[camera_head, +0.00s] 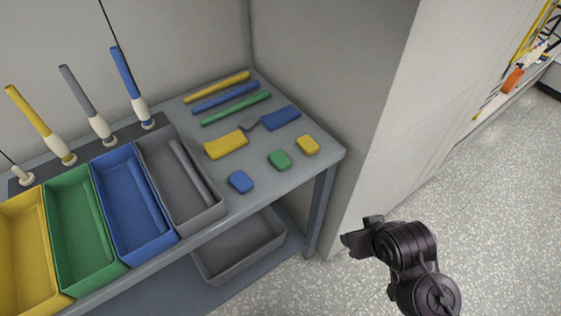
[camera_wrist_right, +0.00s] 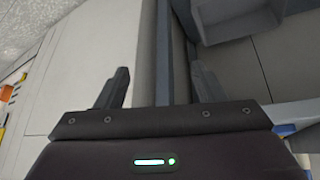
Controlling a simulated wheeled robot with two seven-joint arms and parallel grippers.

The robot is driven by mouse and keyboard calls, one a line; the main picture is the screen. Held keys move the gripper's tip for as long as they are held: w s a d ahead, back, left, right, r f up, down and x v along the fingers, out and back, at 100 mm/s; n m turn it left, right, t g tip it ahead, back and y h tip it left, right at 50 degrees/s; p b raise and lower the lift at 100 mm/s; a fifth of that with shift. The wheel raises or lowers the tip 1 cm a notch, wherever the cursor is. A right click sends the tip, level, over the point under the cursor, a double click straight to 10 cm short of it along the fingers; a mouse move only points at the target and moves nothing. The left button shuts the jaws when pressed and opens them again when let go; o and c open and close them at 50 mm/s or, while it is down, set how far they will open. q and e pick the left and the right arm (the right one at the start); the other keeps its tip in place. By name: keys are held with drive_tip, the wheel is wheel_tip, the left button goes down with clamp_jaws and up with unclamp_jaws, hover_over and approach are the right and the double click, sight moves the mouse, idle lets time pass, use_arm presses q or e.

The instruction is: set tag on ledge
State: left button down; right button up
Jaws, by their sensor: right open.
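Small flat tag-like pieces lie at the right end of the grey table: a blue one (camera_head: 240,181), a green one (camera_head: 279,159) and a yellow one (camera_head: 307,145). Which of them is the tag I cannot tell. No separate ledge stands out; the table's front edge (camera_head: 268,196) is bare there. My right gripper (camera_head: 354,236) is right of the table, off its corner and clear of the pieces. In the right wrist view its two fingers (camera_wrist_right: 160,82) are apart with nothing between them. My left gripper is out of view.
Yellow, green, blue and grey bins (camera_head: 213,215) line the table's left part, with upright rods behind. Coloured bars, a larger yellow block (camera_head: 226,145) and a blue block (camera_head: 281,118) lie farther back. A grey tray (camera_head: 237,262) sits on the lower shelf. A wall (camera_head: 375,110) closes the right side.

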drive_tip(key=w+a+r+n+t+y, duration=0.1)
drive_tip(key=w+a+n+t+y, duration=0.15)
drive_tip(key=w+a+t, duration=0.5)
drive_tip(key=n+y, duration=0.2)
drive_tip(key=y, duration=0.4)
approach(282, 160)
drive_tip(key=shift+w+a+f, duration=0.1)
drive_tip(key=shift+w+a, duration=0.2)
drive_tip(key=shift+w, duration=0.5)
drive_tip(key=x, duration=0.7)
drive_tip(key=shift+a+f+p, duration=0.1)
drive_tip(key=shift+a+p, duration=0.2)
drive_tip(key=c, duration=1.1)
drive_tip(key=shift+c, duration=0.2)
